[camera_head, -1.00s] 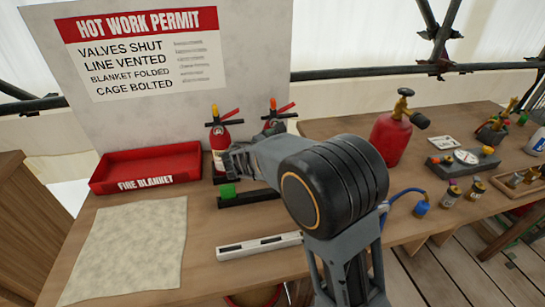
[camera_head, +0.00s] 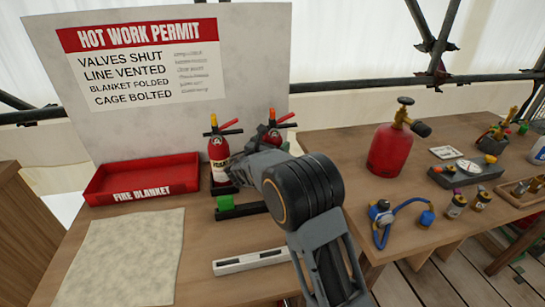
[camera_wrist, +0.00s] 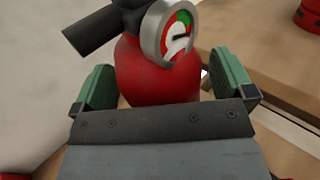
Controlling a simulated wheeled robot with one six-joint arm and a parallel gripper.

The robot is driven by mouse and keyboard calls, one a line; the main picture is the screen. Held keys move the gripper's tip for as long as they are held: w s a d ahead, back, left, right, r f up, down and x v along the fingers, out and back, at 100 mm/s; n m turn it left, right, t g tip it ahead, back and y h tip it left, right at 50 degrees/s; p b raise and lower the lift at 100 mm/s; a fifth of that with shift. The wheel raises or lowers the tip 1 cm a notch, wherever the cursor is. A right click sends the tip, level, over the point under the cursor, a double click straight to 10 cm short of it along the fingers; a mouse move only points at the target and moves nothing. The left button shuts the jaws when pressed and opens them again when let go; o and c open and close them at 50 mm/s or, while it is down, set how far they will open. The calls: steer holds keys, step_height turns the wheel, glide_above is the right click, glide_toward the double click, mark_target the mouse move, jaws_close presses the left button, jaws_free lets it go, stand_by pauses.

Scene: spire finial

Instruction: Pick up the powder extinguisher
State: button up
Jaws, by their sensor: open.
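Two red extinguishers with black valve heads stand at the back of the bench, before the white board. The left extinguisher (camera_head: 217,152) has a yellow top and a pale label too small to read for certain. The right extinguisher (camera_head: 272,134) has an orange-red top and is partly hidden by my arm. In the wrist view, a red extinguisher (camera_wrist: 155,75) with a round gauge and black nozzle lies between the green-padded fingers of my open gripper (camera_wrist: 172,90). I cannot tell if they touch it.
A red gas bottle (camera_head: 391,148) stands right.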

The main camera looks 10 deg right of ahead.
steer(key=shift+w, duration=0.1)
jaws_close()
steer(key=shift+r, duration=0.2)
stand_by(0.9)
